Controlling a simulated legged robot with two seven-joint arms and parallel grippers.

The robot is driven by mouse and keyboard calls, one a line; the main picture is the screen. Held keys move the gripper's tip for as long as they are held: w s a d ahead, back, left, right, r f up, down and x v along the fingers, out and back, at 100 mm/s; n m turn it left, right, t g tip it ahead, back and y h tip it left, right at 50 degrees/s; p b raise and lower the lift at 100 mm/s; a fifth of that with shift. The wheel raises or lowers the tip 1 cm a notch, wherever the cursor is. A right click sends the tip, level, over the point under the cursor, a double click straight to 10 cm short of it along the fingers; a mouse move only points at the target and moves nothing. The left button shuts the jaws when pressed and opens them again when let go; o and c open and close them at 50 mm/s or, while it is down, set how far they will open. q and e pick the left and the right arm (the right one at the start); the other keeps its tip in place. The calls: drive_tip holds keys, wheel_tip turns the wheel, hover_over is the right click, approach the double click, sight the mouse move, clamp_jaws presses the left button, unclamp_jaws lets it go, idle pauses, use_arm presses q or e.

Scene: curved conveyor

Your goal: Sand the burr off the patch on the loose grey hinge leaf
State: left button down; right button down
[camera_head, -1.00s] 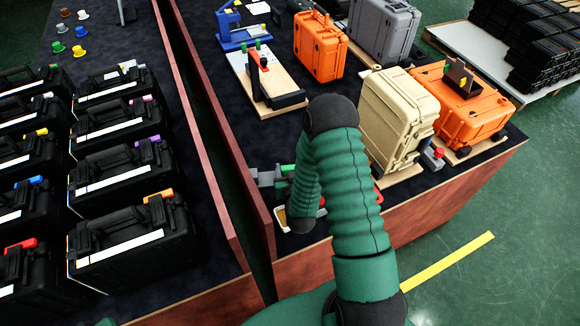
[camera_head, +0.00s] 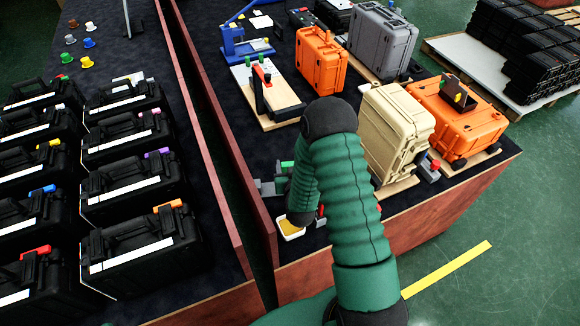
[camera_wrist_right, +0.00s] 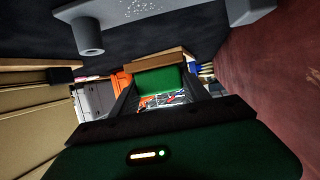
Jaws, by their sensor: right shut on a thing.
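In the wrist view, my right gripper (camera_wrist_right: 160,100) is shut on a block with a green face and a tan edge (camera_wrist_right: 160,82). A grey plate with a pale speckled patch (camera_wrist_right: 185,14), apparently the hinge leaf, crosses the top of that view; the block appears apart from it. A grey cylinder (camera_wrist_right: 88,38) sticks out from the plate. In the head view, grey metal (camera_head: 268,187) shows at the bench's left edge beside my green right arm, with a small green piece (camera_head: 287,167) by it. The arm hides the right fingers there. My left gripper is not in view.
A tan case (camera_head: 395,135) and an orange case (camera_head: 455,118) stand right of my arm. A shallow tray with a yellowish inside (camera_head: 290,228) lies beside it. A wooden board with a red-and-black clamp (camera_head: 265,95) lies farther back. A reddish divider (camera_head: 225,150) borders the bench's left side.

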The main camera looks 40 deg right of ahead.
drive_tip(key=shift+r, duration=0.75)
drive_tip(key=shift+d+f, duration=0.1)
drive_tip(key=shift+d, duration=0.1)
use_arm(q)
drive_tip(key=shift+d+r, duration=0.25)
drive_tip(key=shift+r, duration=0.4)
